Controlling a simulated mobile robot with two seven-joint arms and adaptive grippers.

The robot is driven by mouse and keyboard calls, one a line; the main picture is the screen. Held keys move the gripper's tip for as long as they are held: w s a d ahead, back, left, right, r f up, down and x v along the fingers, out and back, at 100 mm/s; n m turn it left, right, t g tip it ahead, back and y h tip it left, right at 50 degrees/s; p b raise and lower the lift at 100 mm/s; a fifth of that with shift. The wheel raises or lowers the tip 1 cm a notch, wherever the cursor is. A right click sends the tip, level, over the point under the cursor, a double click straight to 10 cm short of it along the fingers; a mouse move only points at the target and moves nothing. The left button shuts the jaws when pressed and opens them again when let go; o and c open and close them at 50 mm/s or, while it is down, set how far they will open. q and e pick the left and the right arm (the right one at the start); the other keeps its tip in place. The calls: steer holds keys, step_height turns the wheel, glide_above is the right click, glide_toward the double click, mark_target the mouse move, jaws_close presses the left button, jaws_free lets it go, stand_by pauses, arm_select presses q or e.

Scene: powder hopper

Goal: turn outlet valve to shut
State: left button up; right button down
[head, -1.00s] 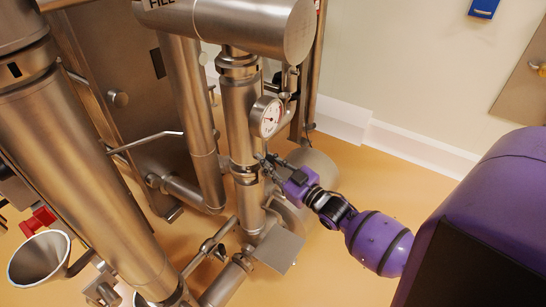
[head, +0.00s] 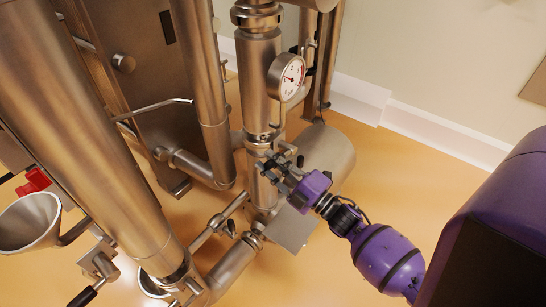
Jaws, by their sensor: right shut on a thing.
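My right gripper (head: 278,172), with grey fingers and a purple body, is at the steel vertical pipe (head: 261,85), just below a clamp joint and under the round gauge. It is shut on the outlet valve's handle. The fingers hide most of the handle, so its angle cannot be read. My left gripper is not in view.
The white-faced gauge (head: 288,77) sits above the gripper. A large slanted steel pipe (head: 85,130) and an open funnel (head: 30,222) stand at left. A horizontal steel cylinder (head: 325,155) lies behind the gripper. The orange floor (head: 400,170) at right is clear.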

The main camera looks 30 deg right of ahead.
steer(key=f+n+b, duration=0.1)
steer(key=n, duration=0.1)
steer(key=f+n+y+b, duration=0.1)
steer(key=f+n+b, duration=0.3)
steer(key=shift+s+a+g+y, duration=0.2)
steer(key=shift+s+g+y, duration=0.15)
steer(key=shift+g+y, duration=0.05)
steer(key=shift+f, duration=0.1)
steer(key=c, duration=1.6)
jaws_free()
steer(key=shift+w, duration=0.1)
steer(key=shift+r, duration=0.25)
steer(key=v, duration=1.2)
steer(key=shift+w, duration=0.1)
